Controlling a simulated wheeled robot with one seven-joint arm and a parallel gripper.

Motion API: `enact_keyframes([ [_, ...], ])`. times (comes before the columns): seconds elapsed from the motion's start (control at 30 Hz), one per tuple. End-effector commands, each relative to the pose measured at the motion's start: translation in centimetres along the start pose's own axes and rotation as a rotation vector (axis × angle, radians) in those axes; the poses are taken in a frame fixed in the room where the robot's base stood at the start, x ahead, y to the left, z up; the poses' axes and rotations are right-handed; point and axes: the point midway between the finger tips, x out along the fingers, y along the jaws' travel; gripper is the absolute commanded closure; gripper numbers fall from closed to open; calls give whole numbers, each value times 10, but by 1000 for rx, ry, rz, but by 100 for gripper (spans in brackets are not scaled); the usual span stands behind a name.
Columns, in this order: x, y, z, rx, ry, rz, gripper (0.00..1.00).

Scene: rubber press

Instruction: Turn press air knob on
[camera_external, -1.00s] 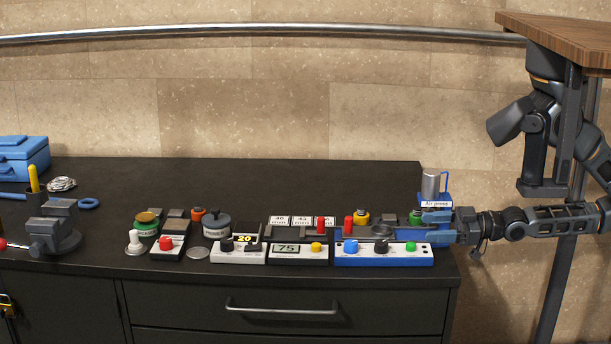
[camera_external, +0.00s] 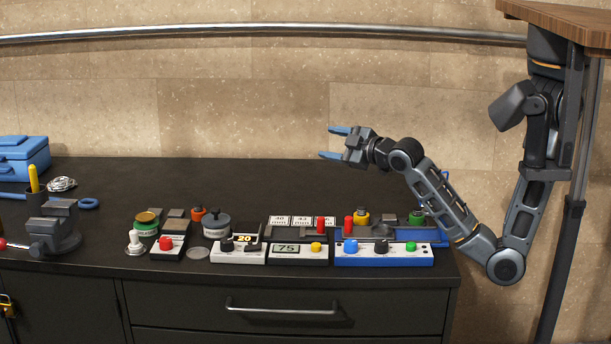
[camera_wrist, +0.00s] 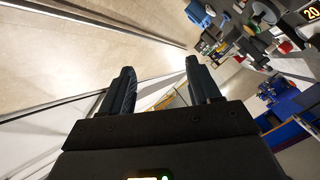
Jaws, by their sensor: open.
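A white and blue control panel (camera_external: 384,261) stands at the right end of the black bench. It carries a blue knob (camera_external: 350,246), a dark knob (camera_external: 381,247) and a green button (camera_external: 410,246). I cannot read which is the air knob. The blue air press (camera_external: 446,190) behind the panel is mostly hidden by my arm. My gripper (camera_external: 330,143) is open and empty, its blue fingers pointing left, well above and behind the panel. In the wrist view its fingers (camera_wrist: 160,66) are apart with nothing between them.
Left of the panel stand a "75" display box (camera_external: 298,254), a "20" box (camera_external: 238,256) and a red-button box (camera_external: 167,247). Small containers and a vise (camera_external: 52,232) stand farther left. A rail (camera_external: 260,27) runs along the wall.

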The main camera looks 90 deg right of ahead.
Motion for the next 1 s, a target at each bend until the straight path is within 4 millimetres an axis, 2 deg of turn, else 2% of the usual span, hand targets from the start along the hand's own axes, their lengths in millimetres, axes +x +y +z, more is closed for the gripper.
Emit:
enact_keyframes([
  [0.1,13,-5,15,-26,-189,-33,38],
  [0.23,14,-18,33,-46,-391,-120,38],
  [0.37,3,-42,46,-47,-583,-263,38],
  [0.47,-15,-67,50,-39,-716,-413,38],
  [0.57,-39,-94,46,-25,-828,-589,38],
  [0.7,-76,-126,30,-5,-933,-827,38],
  [0.83,-102,-144,16,9,-982,-986,38],
  [1.0,-114,-152,10,14,-1003,-1063,38],
])
